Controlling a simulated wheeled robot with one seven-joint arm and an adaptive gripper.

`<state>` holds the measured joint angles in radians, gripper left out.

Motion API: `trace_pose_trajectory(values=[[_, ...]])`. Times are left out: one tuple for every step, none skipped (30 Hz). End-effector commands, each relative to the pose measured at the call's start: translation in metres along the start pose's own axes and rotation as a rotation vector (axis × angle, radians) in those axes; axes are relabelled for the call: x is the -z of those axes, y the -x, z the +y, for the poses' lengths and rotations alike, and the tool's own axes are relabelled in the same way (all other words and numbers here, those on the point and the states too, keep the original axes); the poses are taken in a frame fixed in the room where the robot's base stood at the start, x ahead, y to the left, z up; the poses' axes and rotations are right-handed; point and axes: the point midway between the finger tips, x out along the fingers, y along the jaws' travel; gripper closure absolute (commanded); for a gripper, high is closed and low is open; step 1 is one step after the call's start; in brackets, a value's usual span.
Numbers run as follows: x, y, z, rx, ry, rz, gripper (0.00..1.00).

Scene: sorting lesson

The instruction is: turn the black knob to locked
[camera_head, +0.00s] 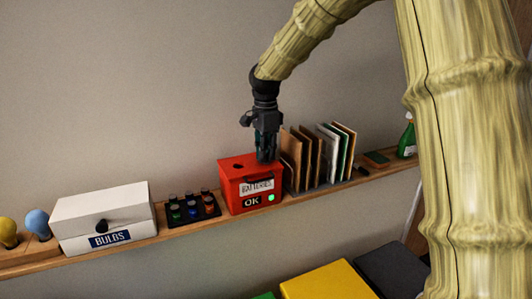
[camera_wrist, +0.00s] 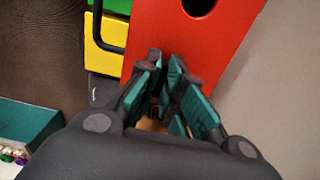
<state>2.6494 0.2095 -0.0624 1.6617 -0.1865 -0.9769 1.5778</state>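A black knob (camera_head: 102,226) sits on the front of the white box (camera_head: 85,212) labelled BULBS, at the left of the shelf. The knob is too small to read which way it is set. My gripper (camera_head: 266,158) points down over the right part of the red BATTERIES box (camera_head: 232,170), well to the right of the knob. In the wrist view my fingertips (camera_wrist: 166,58) are close together above the red box top (camera_wrist: 165,28), with nothing visible held between them. The knob does not show in the wrist view.
A rack of several small bottles (camera_head: 192,208) stands between the white and red boxes. Upright boards (camera_head: 315,155) stand close right of my gripper. A yellow bulb (camera_head: 8,232) and blue bulb (camera_head: 37,223) are at far left. A black handle (camera_wrist: 107,45) projects from the red box.

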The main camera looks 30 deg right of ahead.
Motion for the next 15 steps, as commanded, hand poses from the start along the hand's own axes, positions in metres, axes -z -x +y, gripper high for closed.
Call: trace_pose_trajectory(values=[[-0.0002, -0.0008, 0.0000, 0.000, 0.000, 0.000, 1.00], [-0.0003, -0.0009, 0.0000, 0.000, 0.000, 0.000, 1.00], [-0.0003, -0.0009, 0.0000, 0.000, 0.000, 0.000, 1.00], [-0.0003, -0.0009, 0.0000, 0.000, 0.001, 0.000, 1.00], [-0.0004, -0.0010, 0.0000, 0.000, 0.001, 0.000, 1.00], [-0.0003, -0.0009, 0.0001, -0.001, 0.003, 0.000, 1.00], [-0.0004, -0.0009, 0.0001, -0.001, 0.006, 0.000, 1.00], [-0.0004, -0.0009, 0.0001, -0.001, 0.010, 0.000, 1.00], [-0.0004, -0.0008, 0.0002, -0.001, 0.018, 0.000, 1.00], [-0.0004, -0.0008, 0.0002, -0.001, 0.024, 0.000, 1.00], [-0.0005, -0.0007, 0.0002, -0.001, 0.032, 0.000, 1.00], [-0.0005, -0.0005, 0.0003, -0.001, 0.046, 0.000, 1.00], [-0.0006, -0.0004, 0.0003, 0.000, 0.058, 0.000, 1.00], [-0.0006, -0.0004, 0.0003, 0.000, 0.072, 0.000, 1.00], [-0.0006, -0.0002, 0.0004, 0.000, 0.093, 0.000, 1.00]])
